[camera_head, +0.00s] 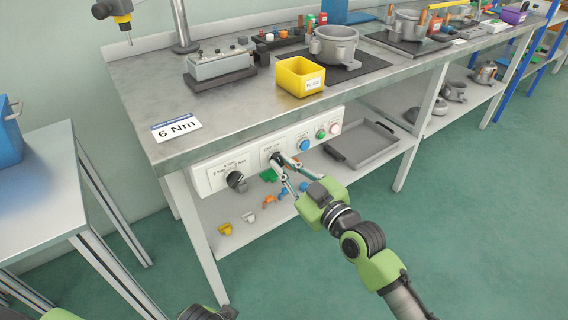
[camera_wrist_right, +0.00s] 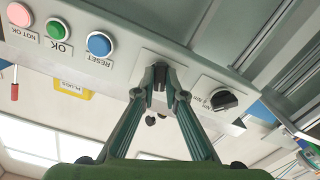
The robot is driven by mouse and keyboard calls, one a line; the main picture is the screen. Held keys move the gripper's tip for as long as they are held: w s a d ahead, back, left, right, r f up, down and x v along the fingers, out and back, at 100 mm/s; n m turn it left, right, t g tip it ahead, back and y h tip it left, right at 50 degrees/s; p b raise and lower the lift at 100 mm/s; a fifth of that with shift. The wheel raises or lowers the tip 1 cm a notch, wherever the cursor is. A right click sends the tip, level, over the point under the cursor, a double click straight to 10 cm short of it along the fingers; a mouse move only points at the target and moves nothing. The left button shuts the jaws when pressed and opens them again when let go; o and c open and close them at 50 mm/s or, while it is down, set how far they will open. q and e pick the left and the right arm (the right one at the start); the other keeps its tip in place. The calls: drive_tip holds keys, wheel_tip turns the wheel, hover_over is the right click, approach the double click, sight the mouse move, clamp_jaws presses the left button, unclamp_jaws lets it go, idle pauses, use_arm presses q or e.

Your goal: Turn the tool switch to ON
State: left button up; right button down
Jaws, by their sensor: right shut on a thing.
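The tool switch (camera_head: 275,156) is a dark rotary knob on the white control panel (camera_head: 205,184) along the bench front, below a small OFF/ON label. My right gripper (camera_head: 281,166) reaches it from the front, with its fingertips closed around the knob. In the right wrist view the two fingers (camera_wrist_right: 160,82) meet on the knob, and the fingertips hide most of it. I cannot tell which way the switch points. My left gripper is not in view; only green and dark parts of my own body show at the bottom edge.
A black torque knob (camera_head: 236,180) sits left of the switch. Blue (camera_head: 304,145), green (camera_head: 321,134) and pink (camera_head: 335,128) buttons are to its right. Small coloured parts lie on the shelf below.

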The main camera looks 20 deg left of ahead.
drive_tip(key=m+p, duration=0.1)
drive_tip(key=m, duration=0.6)
drive_tip(key=shift+m+p, duration=0.4)
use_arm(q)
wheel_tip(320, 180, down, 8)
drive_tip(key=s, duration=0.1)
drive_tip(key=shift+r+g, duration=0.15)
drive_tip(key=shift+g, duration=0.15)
use_arm(e)
drive_tip(key=shift+m, duration=1)
drive_tip(key=c, duration=2.1)
unclamp_jaws()
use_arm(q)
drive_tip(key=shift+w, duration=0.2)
use_arm(e)
drive_tip(key=shift+d, duration=0.1)
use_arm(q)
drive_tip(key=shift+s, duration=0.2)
use_arm(e)
drive_tip(key=v, duration=1.2)
